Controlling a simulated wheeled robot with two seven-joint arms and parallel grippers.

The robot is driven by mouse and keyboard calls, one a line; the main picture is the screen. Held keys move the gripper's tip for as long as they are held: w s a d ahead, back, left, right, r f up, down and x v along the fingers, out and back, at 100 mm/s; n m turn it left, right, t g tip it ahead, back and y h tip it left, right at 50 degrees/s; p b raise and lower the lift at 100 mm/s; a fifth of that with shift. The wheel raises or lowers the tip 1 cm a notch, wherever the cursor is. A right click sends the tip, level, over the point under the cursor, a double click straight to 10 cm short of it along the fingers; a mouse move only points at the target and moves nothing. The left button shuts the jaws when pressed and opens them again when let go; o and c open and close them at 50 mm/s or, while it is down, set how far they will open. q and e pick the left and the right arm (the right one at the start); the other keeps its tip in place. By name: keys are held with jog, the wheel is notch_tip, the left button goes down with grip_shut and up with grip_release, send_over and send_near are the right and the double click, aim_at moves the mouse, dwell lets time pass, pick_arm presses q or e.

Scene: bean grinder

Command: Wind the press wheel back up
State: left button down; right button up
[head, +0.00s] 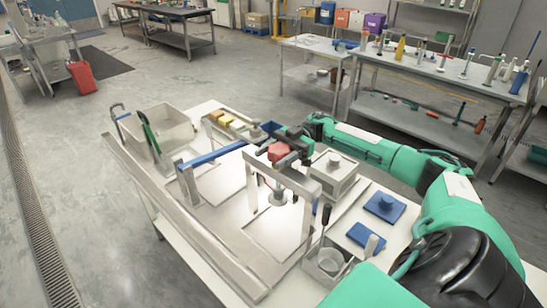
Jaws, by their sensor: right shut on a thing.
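The press is a pale grey frame (252,190) standing on the worktable, with a grey press foot (278,196) hanging beneath its crossbar. A red part (279,152), which looks like the press wheel, sits on top of the crossbar. My right arm comes in from the right, and my right gripper (289,148) is at the top of the frame, shut on the press wheel. The dark fingers and wrist hide part of the wheel, so its rim and angle are not clear. My left gripper is out of view.
A blue bar (215,153) runs left of the press. A grey bin (160,128) stands at the back left, and a grey box with a knob (334,177) right of the press. Blue pads (385,206) and a small container (328,262) lie nearer the right.

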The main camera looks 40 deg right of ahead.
jog(key=o, duration=1)
jog(key=shift+d+f, duration=0.1)
jog(key=shift+d, duration=0.25)
jog(key=w+d+b, duration=0.1)
jog(key=d+b, duration=0.4)
jog(key=d, duration=0.8)
